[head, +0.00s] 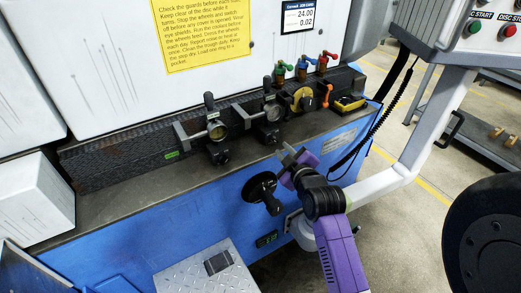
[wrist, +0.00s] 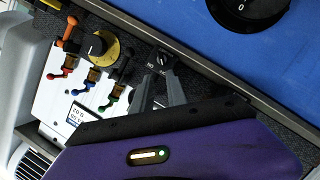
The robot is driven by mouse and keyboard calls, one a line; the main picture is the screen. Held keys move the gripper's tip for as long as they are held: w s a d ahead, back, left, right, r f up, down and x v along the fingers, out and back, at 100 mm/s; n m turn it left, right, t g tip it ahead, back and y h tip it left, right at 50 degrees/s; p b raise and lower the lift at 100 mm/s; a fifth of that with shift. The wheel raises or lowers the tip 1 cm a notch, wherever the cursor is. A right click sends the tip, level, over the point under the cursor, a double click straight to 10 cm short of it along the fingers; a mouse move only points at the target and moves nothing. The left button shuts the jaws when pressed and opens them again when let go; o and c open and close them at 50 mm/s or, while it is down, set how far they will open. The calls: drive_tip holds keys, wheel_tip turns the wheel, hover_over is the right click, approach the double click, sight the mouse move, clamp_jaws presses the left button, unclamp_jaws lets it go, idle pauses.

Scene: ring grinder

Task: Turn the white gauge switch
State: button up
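My gripper (head: 293,153) is over the front ledge of the machine in the head view, above and to the right of the black handwheel. In the wrist view its two grey fingers (wrist: 161,80) stand apart with nothing seen between them. A small dark rotary switch (wrist: 164,61) with white lettering beside it shows just beyond the fingertips; contact cannot be told. No plainly white switch shows, so I cannot tell surely that this is the white gauge switch.
A yellow dial with a black knob (head: 303,98) and several coloured valve levers (head: 302,68) stand behind my gripper. The black handwheel (head: 262,186) sticks out from the blue front. A grey support arm (head: 425,135) and coiled cable stand at right.

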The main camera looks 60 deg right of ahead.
sight(275, 141)
drive_tip(key=shift+n+y, duration=0.3)
drive_tip(key=shift+n, duration=0.1)
drive_tip(key=shift+f+p+x, duration=0.1)
drive_tip(key=shift+p+x, duration=0.15)
drive_tip(key=shift+x, duration=1.7)
drive_tip(key=shift+f+p+x, duration=0.15)
drive_tip(key=shift+p+x, duration=0.1)
drive_tip(key=shift+x, duration=1.75)
drive_tip(key=shift+s, duration=0.1)
clamp_jaws()
